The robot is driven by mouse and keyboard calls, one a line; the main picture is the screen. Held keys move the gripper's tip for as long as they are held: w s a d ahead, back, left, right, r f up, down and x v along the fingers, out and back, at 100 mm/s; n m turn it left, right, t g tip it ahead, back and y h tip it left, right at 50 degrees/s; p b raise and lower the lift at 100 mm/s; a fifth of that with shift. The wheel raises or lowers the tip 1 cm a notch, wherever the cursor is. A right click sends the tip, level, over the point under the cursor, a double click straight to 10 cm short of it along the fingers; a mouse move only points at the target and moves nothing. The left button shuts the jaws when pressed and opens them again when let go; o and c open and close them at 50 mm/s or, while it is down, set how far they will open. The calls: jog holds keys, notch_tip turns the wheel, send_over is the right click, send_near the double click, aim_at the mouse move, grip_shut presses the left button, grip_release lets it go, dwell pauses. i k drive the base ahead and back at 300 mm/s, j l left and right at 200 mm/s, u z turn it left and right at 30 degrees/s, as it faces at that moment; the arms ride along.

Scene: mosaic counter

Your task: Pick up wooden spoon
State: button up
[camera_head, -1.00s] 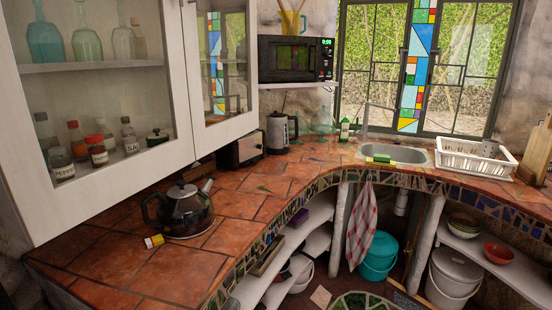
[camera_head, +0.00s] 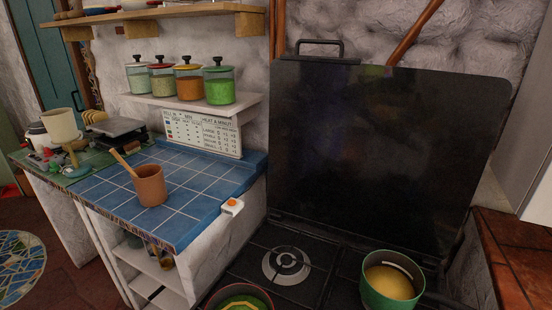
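A wooden spoon (camera_head: 125,162) stands tilted in a terracotta-brown pot (camera_head: 150,186), its handle sticking out up and to the left. The lower part of the spoon is hidden inside the pot. The pot stands upright on the blue tiled counter (camera_head: 197,192), near its front edge. My gripper does not show in the head view.
Several glass jars (camera_head: 220,87) stand on a small shelf above the counter. A kitchen scale (camera_head: 111,132) is at the back left. On the right is a stove (camera_head: 318,252) with a green pot (camera_head: 392,283) and a raised dark lid (camera_head: 375,160). Tiles around the spoon's pot are clear.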

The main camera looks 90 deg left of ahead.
aim_at(113, 152)
jog(key=i+l+u, duration=0.15)
jog(key=u, duration=3)
